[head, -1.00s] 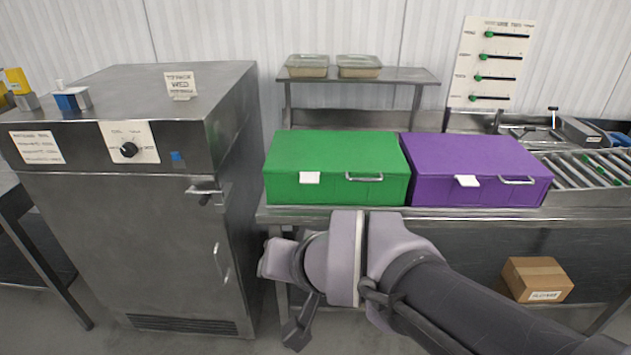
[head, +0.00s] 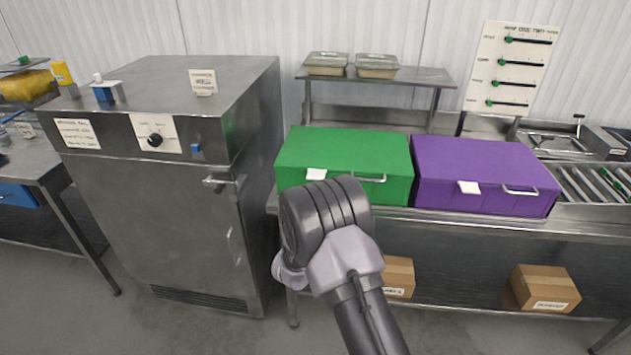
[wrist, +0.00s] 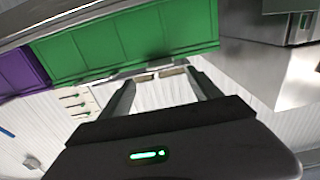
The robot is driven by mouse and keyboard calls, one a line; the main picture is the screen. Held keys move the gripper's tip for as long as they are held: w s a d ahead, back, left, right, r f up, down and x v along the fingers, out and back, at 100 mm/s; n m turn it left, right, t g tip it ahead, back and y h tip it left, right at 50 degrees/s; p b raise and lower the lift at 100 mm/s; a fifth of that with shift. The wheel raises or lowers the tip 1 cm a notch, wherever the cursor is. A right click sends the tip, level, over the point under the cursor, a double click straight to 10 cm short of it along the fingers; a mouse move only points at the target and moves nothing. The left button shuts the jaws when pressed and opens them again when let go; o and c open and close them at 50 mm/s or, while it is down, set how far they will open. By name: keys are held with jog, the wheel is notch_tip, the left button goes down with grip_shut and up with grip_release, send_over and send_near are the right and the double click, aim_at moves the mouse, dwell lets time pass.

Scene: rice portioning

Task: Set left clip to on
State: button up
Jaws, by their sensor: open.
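My gripper (wrist: 162,80) is open and empty in the wrist view, its two fingers apart. It is hidden behind my arm in the head view. I cannot tell for certain which part is the left clip. A small blue tab (head: 196,148) is on the grey cabinet's front, right of a black dial (head: 155,140). Another small blue-and-white item (head: 106,92) sits on the cabinet's top left edge. A white board (head: 512,67) with several green-knobbed sliders stands at the back right; it also shows in the wrist view (wrist: 80,100). The gripper touches none of these.
The grey cabinet (head: 180,220) stands left of my arm. A green box (head: 345,150) and a purple box (head: 480,165) sit on the counter. Two lidded trays stand on a shelf (head: 425,76) behind. Cardboard boxes (head: 545,288) are below. Floor before the cabinet is clear.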

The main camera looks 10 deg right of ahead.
aim_at(316, 175)
jog(key=x, duration=0.8)
jog(key=shift+b, duration=0.35)
jog(key=shift+s, duration=0.1)
jog(key=c, duration=1.3)
jog(key=shift+f+b, duration=0.2)
jog(key=shift+b, duration=0.1)
jog(key=shift+c, duration=0.4)
